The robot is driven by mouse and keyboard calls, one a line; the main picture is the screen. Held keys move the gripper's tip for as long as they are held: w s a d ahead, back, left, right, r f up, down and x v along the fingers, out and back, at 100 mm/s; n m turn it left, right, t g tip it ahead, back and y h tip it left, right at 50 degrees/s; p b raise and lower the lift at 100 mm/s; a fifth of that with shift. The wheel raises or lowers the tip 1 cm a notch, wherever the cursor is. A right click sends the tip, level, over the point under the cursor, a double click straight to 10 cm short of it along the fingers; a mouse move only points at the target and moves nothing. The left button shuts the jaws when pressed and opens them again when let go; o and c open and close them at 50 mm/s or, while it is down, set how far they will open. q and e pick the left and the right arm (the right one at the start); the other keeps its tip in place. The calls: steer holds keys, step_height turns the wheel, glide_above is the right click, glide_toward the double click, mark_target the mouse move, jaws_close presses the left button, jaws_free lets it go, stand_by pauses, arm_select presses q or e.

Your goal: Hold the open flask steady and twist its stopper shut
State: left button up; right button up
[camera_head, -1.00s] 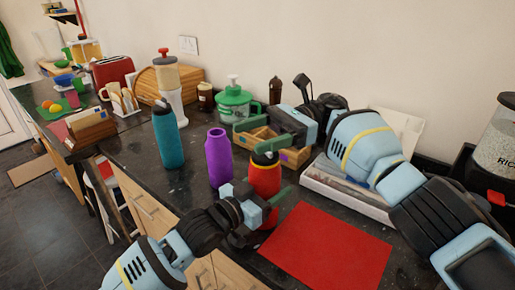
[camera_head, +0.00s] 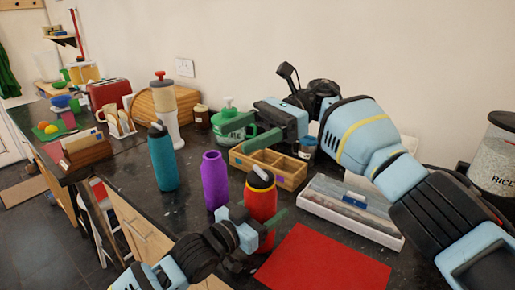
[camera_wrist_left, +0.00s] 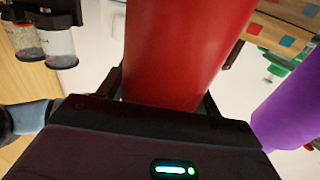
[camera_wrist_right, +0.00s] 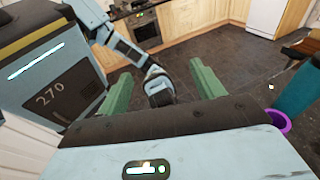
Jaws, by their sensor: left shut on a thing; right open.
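The red flask (camera_head: 261,203) stands upright on the dark counter, with a black-and-white stopper (camera_head: 260,175) at its top. How tightly the stopper sits cannot be told. My left gripper (camera_head: 257,226) is shut around the flask's body; the red body also fills the middle of the left wrist view (camera_wrist_left: 185,50). My right gripper (camera_head: 248,128) is open and empty, above and behind the flask, with its green fingers apart in the right wrist view (camera_wrist_right: 160,85). A purple flask (camera_head: 214,182) with no visible stopper and a teal stoppered flask (camera_head: 163,160) stand to the left.
A wooden compartment box (camera_head: 285,172) and a green pump container (camera_head: 228,124) are close to my right gripper. A white tray (camera_head: 345,220) lies at right. A red mat (camera_head: 325,262) lies in front, bare. A rice container (camera_head: 495,155) stands at far right.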

steer(key=a+t+h, duration=0.1)
steer(key=a+h, duration=0.1)
step_height(320, 180, up, 5)
steer(key=t+h, duration=0.8)
steer(key=h, duration=0.4)
glide_above(261, 170)
steer(key=shift+m, duration=0.3)
steer(key=shift+f, duration=0.2)
step_height(261, 170, down, 12)
steer(key=shift+r, duration=0.15)
